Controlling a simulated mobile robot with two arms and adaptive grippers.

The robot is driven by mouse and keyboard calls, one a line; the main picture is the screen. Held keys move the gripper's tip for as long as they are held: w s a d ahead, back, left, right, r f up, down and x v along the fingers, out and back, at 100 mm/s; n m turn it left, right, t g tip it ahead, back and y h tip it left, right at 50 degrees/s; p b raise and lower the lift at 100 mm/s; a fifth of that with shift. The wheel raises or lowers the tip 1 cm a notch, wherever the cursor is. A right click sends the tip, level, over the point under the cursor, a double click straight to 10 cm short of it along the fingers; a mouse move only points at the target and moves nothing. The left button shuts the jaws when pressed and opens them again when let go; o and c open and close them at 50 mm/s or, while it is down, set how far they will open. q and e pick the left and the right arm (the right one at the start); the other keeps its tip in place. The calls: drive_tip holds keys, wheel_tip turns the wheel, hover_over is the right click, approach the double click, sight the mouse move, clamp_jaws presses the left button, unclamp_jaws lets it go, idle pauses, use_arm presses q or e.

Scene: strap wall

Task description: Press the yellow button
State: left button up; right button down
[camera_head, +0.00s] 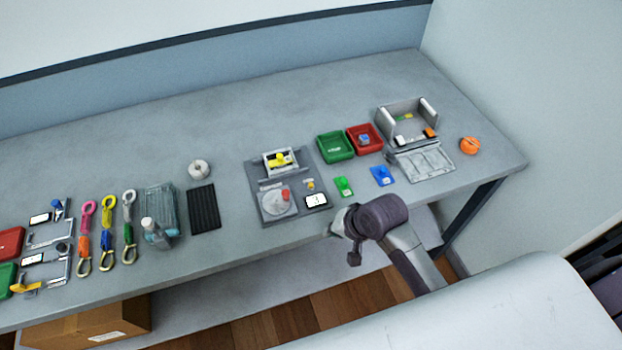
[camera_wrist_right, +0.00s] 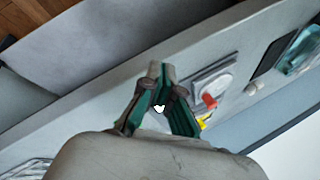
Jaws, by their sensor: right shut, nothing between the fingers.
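A grey panel (camera_head: 254,181) lies on the table near the middle in the head view. A small yellow piece (camera_head: 310,184), perhaps the yellow button, is on its right part, above a small white display (camera_head: 316,201). A larger yellow part (camera_head: 280,160) sits in a white-framed box on the panel's far side. In the right wrist view, yellow (camera_wrist_right: 206,122) shows partly hidden behind my gripper. My right gripper (camera_wrist_right: 160,70) is shut and empty. In the head view it is near the table's front edge, right of the panel, apart from the yellow piece. My left gripper is out of view.
A red knob (camera_head: 285,195) stands on a round plate left of the small yellow piece. Green (camera_head: 343,186) and blue (camera_head: 382,175) pieces lie right of the panel. Green and red bins (camera_head: 336,147) stand behind them. The table's back strip is clear.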

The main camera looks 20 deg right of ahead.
wheel_tip(320, 180, up, 4)
drive_tip(key=w+r+m, duration=0.1)
drive_tip(key=w, duration=0.1)
wheel_tip(320, 180, up, 5)
drive_tip(key=m+t+y, duration=0.2)
drive_tip(key=m+y, duration=0.1)
drive_tip(key=m, duration=0.7)
hover_over(313, 186)
drive_tip(key=shift+w+f, duration=0.1)
drive_tip(key=shift+f, duration=0.05)
wheel_tip(313, 186, down, 6)
drive_tip(key=b, duration=0.9)
drive_tip(key=shift+f, duration=1.4)
